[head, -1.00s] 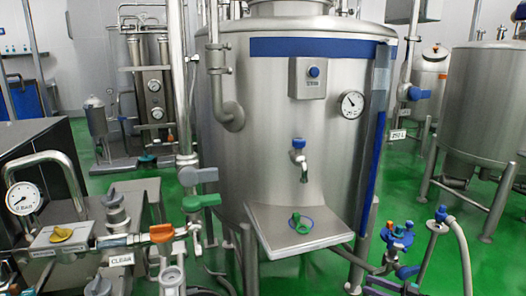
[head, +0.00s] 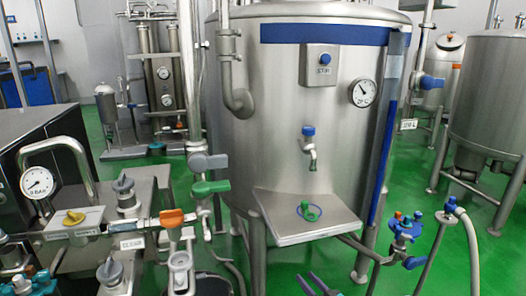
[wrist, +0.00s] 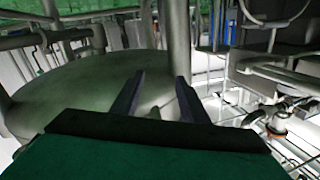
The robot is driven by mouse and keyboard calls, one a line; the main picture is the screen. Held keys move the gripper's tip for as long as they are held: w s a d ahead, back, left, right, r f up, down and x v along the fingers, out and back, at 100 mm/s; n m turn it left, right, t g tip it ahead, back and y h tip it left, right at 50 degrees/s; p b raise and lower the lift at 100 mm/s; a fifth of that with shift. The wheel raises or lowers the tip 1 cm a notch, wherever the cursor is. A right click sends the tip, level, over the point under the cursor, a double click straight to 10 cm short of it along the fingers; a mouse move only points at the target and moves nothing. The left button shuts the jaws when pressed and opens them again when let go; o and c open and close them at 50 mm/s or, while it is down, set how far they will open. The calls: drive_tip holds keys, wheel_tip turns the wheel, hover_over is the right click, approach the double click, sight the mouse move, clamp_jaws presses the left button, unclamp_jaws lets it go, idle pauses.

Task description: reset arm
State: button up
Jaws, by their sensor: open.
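My gripper (head: 322,284) shows at the bottom edge of the head view, as two dark bluish fingers pointing up. The fingers are apart with nothing seen between them. In the wrist view my gripper (wrist: 156,90) shows two dark fingers spread open, in front of a large rounded metal surface (wrist: 70,95). No contact shows. The rest of my arm is below the head view. The steel tank (head: 275,150) with the blue band stands behind the gripper in the head view.
The tank's sloped shelf (head: 285,232) juts out, with a green piece (head: 308,210) on it below a blue-topped tap (head: 310,145). A pipe bench with a gauge (head: 37,182) stands left. A blue-handled valve (head: 407,228) and hose (head: 468,240) stand right. Green floor (head: 440,190) shows between.

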drive_tip(key=s+f+m+g+h, duration=0.1)
drive_tip(key=s+f+m+h, duration=0.15)
drive_tip(key=f, duration=0.35)
drive_tip(key=s+f+m+g+h, duration=0.1)
drive_tip(key=s+f+g+h, duration=0.1)
drive_tip(key=f+h, duration=0.3)
drive_tip(key=s+d+f+m+g+h, duration=0.1)
drive_tip(key=s+f+g, duration=0.5)
drive_tip(key=s, duration=0.7)
drive_tip(key=s+d+f+m+g+h, duration=0.15)
drive_tip(key=s+f+g, duration=0.35)
drive_tip(key=s+f, duration=0.5)
drive_tip(key=s+a+r+n+g+y, duration=0.1)
drive_tip(key=s+r+n+g, duration=0.15)
drive_tip(key=s, duration=0.55)
drive_tip(key=s+a+r+n+g, duration=0.15)
drive_tip(key=s+g, duration=0.25)
drive_tip(key=s, duration=0.5)
wheel_tip(320, 180, up, 14)
drive_tip(key=s+p, duration=0.1)
drive_tip(key=p, duration=1.2)
drive_tip(key=shift+s+a+m, duration=0.15)
drive_tip(key=shift+a+m, duration=0.2)
drive_tip(key=shift+m, duration=0.05)
drive_tip(key=shift+g, duration=0.25)
